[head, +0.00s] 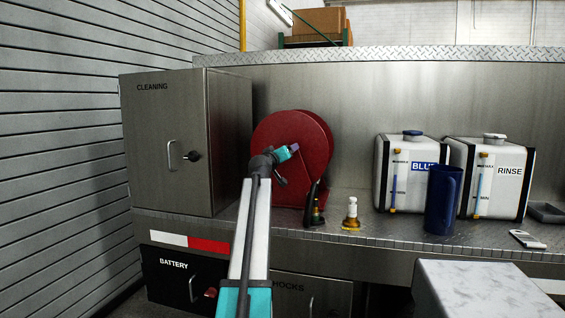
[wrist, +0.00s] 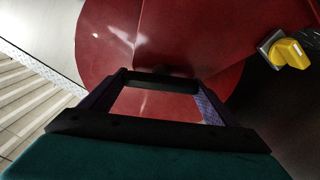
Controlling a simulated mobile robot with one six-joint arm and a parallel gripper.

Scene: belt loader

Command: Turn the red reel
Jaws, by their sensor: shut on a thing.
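The red reel (head: 315,172) stands on the metal deck, right of the CLEANING cabinet. Its red side disc (wrist: 100,45) fills much of the wrist view. My gripper (head: 294,148) is at the upper middle of the reel's face. In the wrist view my gripper's (wrist: 162,84) two purple fingers stand on either side of a dark bar that spans between their tips, against the red surface. The bar looks like the reel's handle, and the jaws are shut on it. My arm hides the lower left of the reel in the head view.
The grey CLEANING cabinet (head: 160,150) stands close at left. A blue jug (head: 442,200), the BLUE tank (head: 408,170) and the RINSE tank (head: 490,178) stand further right.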

